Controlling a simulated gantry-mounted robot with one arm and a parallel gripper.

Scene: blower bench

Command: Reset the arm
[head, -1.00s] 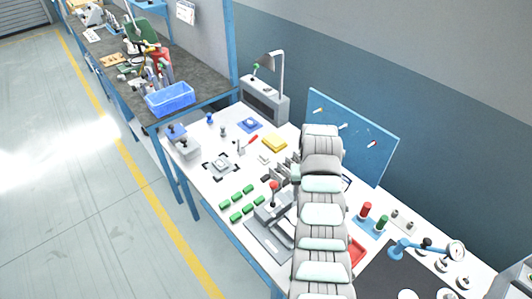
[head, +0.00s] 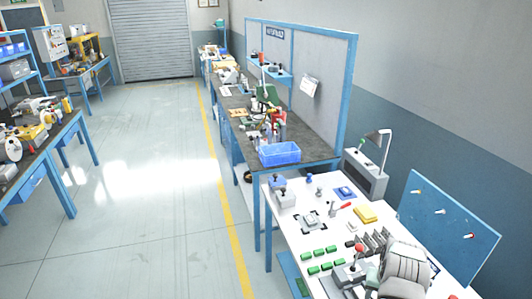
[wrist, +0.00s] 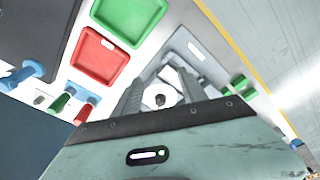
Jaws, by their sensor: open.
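In the wrist view, my gripper (wrist: 161,88) is open, its two dark fingers apart above the white bench. A grey plate (wrist: 195,52) lies on the bench around and beyond the fingers. In the head view, my padded arm covers the lower right of the white bench (head: 291,213), and the fingers cannot be made out there.
In the wrist view, a red tray (wrist: 97,61) and a green tray (wrist: 127,14) lie left of the fingers. In the head view, green blocks (head: 320,253), a yellow box (head: 366,213) and a lever fixture (head: 350,273) stand near my arm. A blue pegboard (head: 447,222) rises at right.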

